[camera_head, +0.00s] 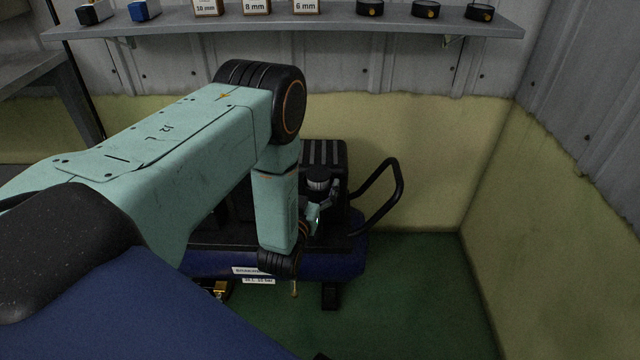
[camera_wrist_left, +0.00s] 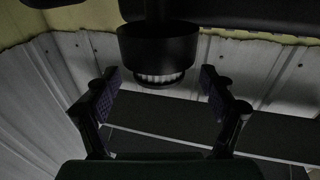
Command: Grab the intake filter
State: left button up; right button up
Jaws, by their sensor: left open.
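The intake filter (camera_wrist_left: 158,46) is a short black cylinder with a pale pleated ring at its end, in the upper middle of the left wrist view. In the head view a round dark part on the compressor (camera_head: 345,262) seems to be the same filter (camera_head: 318,175). My left gripper (camera_wrist_left: 160,74) is open, with one finger on each side of the filter's pleated end. Gaps show between the fingers and the filter. In the head view my left arm hides much of the compressor and part of the left gripper (camera_head: 326,200). My right gripper is not in view.
A black curved handle (camera_head: 398,180) rises at the compressor's right end. A grey wall shelf (camera_head: 340,27) above carries labelled boxes and small black round items. The green floor (camera_head: 420,290) to the right is clear up to the wall.

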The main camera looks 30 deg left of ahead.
aim_at(319, 172)
pick_arm(q)
jog(key=b+x, duration=0.1)
jog(key=x, duration=0.2)
jog(key=shift+w, duration=0.15)
jog(key=c, duration=1.3)
